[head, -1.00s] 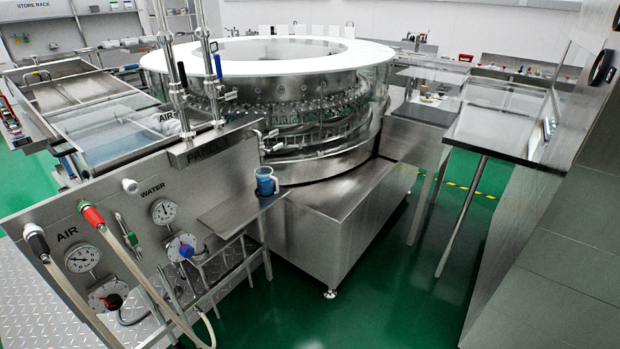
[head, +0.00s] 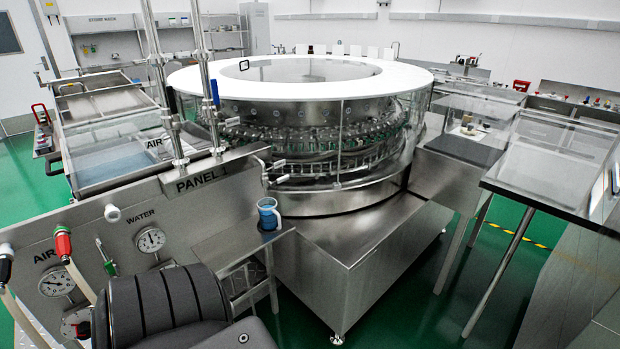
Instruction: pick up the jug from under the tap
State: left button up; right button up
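The blue jug (head: 268,214) stands upright on the small steel shelf (head: 228,247) beside the panel, at the foot of the round washer. A thin tap or pipe fitting (head: 262,176) shows just above it. The jug looks translucent blue with a paler rim; its contents cannot be made out. One of my dark arm links shows at the bottom left, in front of the panel and the shelf's near side. Neither of my grippers is in view.
The rotary washer (head: 312,192) stands behind the jug on a steel base (head: 355,262). The panel (head: 180,215) with gauges and hoses is on the left. A steel table (head: 550,170) stands at the right, with clear green floor (head: 405,300) between.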

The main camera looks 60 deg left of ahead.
aim_at(269, 218)
jog(key=u, duration=0.15)
jog(key=i, duration=0.7)
jog(key=u, duration=0.8)
jog(key=i, duration=0.4)
jog(key=u, duration=0.5)
